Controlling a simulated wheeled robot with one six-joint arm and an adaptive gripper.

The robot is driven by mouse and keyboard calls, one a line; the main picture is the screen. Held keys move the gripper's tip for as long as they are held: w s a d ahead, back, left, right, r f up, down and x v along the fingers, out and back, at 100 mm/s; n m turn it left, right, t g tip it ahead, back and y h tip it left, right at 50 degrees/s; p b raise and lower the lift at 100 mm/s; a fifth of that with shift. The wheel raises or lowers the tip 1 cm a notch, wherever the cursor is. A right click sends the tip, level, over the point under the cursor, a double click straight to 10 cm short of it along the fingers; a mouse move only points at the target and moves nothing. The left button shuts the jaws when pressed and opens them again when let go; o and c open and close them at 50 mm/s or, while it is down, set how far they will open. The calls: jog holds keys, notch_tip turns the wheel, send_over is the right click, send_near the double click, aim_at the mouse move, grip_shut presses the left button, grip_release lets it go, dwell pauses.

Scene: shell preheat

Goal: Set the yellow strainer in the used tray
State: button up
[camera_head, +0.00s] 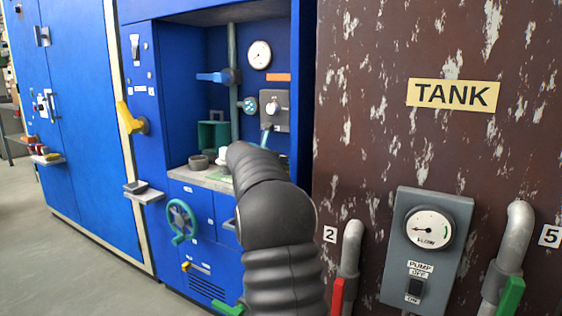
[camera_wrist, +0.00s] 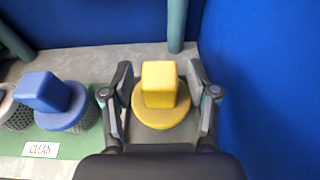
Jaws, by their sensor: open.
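The yellow strainer (camera_wrist: 161,98), with a block-shaped knob on a round top, stands in the wrist view. My gripper (camera_wrist: 160,72) is open, with one finger on each side of it; a narrow gap shows at each side. No label for a used tray is readable. In the head view my arm hides the gripper and the strainer.
A blue strainer (camera_wrist: 60,101) stands on a green mat (camera_wrist: 75,146) at the left, by a label that seems to read CLEAN. A blue wall (camera_wrist: 262,90) rises close on the right, and a green post (camera_wrist: 176,25) behind. The head view shows the blue cabinet recess (camera_head: 190,100).

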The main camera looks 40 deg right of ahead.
jog(key=v, duration=1.2)
jog(key=shift+s+d, duration=0.1)
jog(key=s+a+f+m+y, duration=0.4)
jog(key=s+a+f+m, duration=0.2)
jog(key=s+a, duration=0.5)
jog(key=s+a+f+m+y, duration=0.5)
jog(key=s+a+m, duration=0.4)
jog(key=s+a, duration=0.2)
jog(key=s+a+f+m+y, duration=0.4)
jog(key=s+a+f+m, duration=0.3)
jog(key=s+a, duration=0.4)
jog(key=s+f, duration=0.1)
jog(key=s, duration=0.2)
jog(key=shift+s+y, duration=0.3)
jog(key=shift+f, duration=0.1)
